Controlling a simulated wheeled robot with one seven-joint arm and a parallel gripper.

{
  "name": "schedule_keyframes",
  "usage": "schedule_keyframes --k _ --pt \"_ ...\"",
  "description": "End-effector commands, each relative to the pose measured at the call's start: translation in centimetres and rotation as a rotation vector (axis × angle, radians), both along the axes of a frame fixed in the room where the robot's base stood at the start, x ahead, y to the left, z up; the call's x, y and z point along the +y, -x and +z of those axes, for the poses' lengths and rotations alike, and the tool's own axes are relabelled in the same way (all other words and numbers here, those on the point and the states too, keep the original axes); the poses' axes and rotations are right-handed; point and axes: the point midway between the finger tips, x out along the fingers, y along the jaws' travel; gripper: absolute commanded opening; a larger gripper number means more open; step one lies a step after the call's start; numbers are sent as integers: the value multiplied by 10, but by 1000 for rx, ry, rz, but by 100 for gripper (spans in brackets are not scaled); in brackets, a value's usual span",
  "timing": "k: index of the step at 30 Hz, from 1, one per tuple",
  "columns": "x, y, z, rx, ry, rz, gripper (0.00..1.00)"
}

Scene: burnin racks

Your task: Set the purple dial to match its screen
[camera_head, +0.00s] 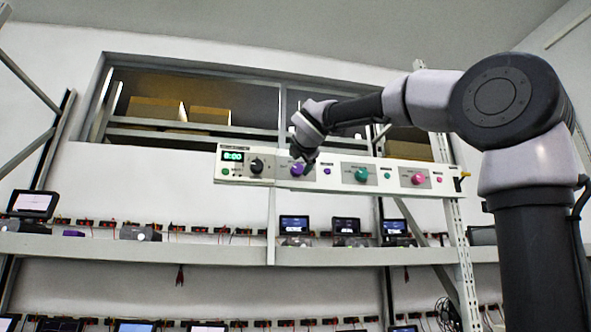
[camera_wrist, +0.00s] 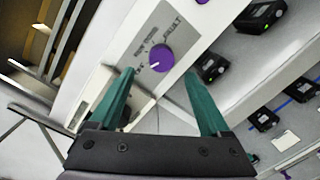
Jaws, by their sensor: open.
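The purple dial (camera_head: 297,169) is on a long white control strip (camera_head: 446,171) above the shelf. In the wrist view the purple dial (camera_wrist: 160,58) is round with a pale pointer line, on a grey plate with small print, partly reading "FAULT". My gripper (camera_wrist: 160,75) is open, its two green fingers pointing at the dial, one to each side in the picture. I cannot tell whether they touch it. In the head view my gripper (camera_head: 309,158) is in front of the strip and partly covers the dial. A green-digit screen (camera_head: 232,156) sits at the strip's left end, seeming to read 0:00.
Along the strip are a black dial (camera_head: 257,166), a small purple button (camera_head: 327,171), a teal dial (camera_head: 361,175) and a pink dial (camera_head: 418,179). The shelf (camera_head: 150,248) below holds several small screens and devices. A window (camera_head: 190,140) is behind the strip.

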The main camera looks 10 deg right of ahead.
Motion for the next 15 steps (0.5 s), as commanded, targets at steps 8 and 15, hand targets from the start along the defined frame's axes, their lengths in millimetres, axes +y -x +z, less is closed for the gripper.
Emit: schedule_keyframes --k 8,15 --pt "-3 -48 0 0 -1 0 81" --pt "-5 -61 0 -2 -2 1 81"
